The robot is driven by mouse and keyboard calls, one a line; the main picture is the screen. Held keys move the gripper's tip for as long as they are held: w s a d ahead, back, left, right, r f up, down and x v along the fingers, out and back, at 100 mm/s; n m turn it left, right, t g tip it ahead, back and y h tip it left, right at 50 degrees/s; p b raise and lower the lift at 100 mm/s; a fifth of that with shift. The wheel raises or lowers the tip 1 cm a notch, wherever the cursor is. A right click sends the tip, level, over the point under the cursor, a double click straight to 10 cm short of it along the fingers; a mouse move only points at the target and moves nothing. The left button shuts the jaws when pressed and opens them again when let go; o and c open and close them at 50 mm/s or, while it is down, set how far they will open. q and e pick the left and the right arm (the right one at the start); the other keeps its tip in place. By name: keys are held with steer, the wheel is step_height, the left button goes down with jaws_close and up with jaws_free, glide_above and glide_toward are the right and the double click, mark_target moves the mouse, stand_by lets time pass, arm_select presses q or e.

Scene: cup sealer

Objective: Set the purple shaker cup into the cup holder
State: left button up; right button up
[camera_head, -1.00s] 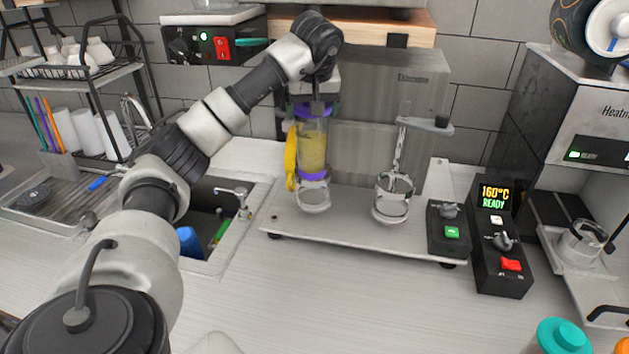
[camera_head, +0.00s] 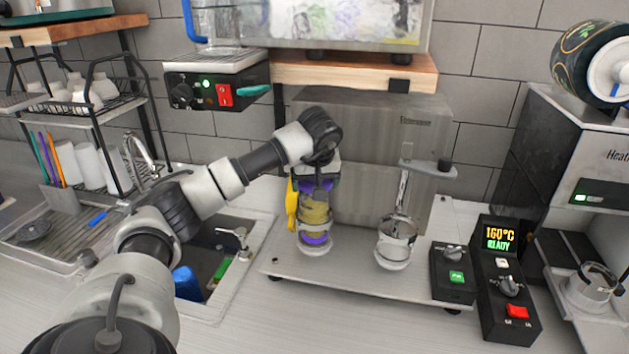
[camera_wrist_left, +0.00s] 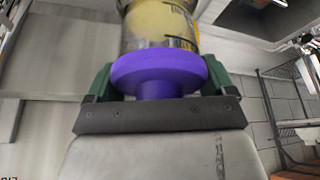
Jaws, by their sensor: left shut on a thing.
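The purple shaker cup (camera_head: 316,211) is upright, with purple ends and yellow contents. My left gripper (camera_head: 318,178) is shut on its purple top end from above. In the left wrist view, the purple end (camera_wrist_left: 158,70) sits between the gripper's green finger pads (camera_wrist_left: 155,85). The cup's lower part is inside the ring of the left cup holder (camera_head: 314,248) on the metal machine. Whether its bottom rests on the holder cannot be told. My right gripper is not in view.
A second, empty cup holder (camera_head: 394,263) stands to the right on the same machine base (camera_head: 350,274). A yellow item (camera_head: 291,204) hangs just left of the cup. Control boxes (camera_head: 505,290) stand at the right, and a sink (camera_head: 210,262) is at the left.

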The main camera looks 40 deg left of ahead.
arm_select(q)
steer(key=shift+f, duration=0.35)
steer(key=shift+f, duration=0.2)
steer(key=o, duration=1.4)
steer(key=shift+f, duration=0.1)
steer(key=shift+s, duration=0.1)
